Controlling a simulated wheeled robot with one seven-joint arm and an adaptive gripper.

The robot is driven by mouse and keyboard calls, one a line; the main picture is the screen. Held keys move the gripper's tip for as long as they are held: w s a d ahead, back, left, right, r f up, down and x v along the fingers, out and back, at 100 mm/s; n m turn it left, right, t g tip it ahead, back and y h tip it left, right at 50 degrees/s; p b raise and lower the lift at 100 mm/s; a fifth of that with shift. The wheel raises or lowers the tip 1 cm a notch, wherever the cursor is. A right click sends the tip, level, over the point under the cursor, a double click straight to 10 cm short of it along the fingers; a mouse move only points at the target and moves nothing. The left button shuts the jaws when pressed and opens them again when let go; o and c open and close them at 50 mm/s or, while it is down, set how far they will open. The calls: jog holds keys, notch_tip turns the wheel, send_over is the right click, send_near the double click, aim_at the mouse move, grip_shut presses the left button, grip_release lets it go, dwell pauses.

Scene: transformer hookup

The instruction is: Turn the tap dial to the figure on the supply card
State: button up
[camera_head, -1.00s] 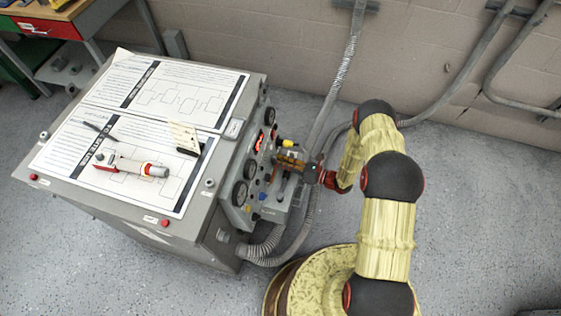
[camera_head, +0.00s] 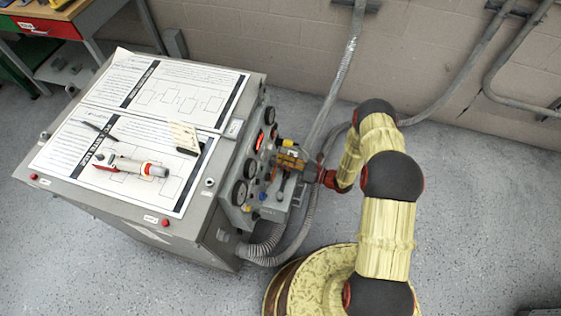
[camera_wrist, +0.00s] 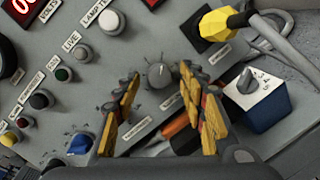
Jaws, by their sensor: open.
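My gripper (camera_head: 288,160) is in front of the cabinet's instrument panel (camera_head: 240,178). In the wrist view my gripper (camera_wrist: 160,88) is open, with nothing held. A round grey knob with a pointer (camera_wrist: 158,75) shows between its fingertips; contact cannot be told. To the right is a blue box with a white face (camera_wrist: 264,98), bearing a grey lever knob (camera_wrist: 247,80) and figures. Which of these two is the tap dial I cannot tell for sure. A pale card (camera_head: 184,136) stands in a black holder on the cabinet top, possibly the supply card; its figure is unreadable.
A yellow plug (camera_wrist: 220,24) with a grey cable is close right of the fingers. A white button (camera_wrist: 112,21), several smaller buttons and a blue one (camera_wrist: 80,144) are at left. An orange-and-black object (camera_wrist: 180,137) lies below. A handheld tool (camera_head: 135,167) lies on the cabinet top.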

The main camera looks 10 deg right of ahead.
jog(key=v, duration=1.2)
dwell(0.6)
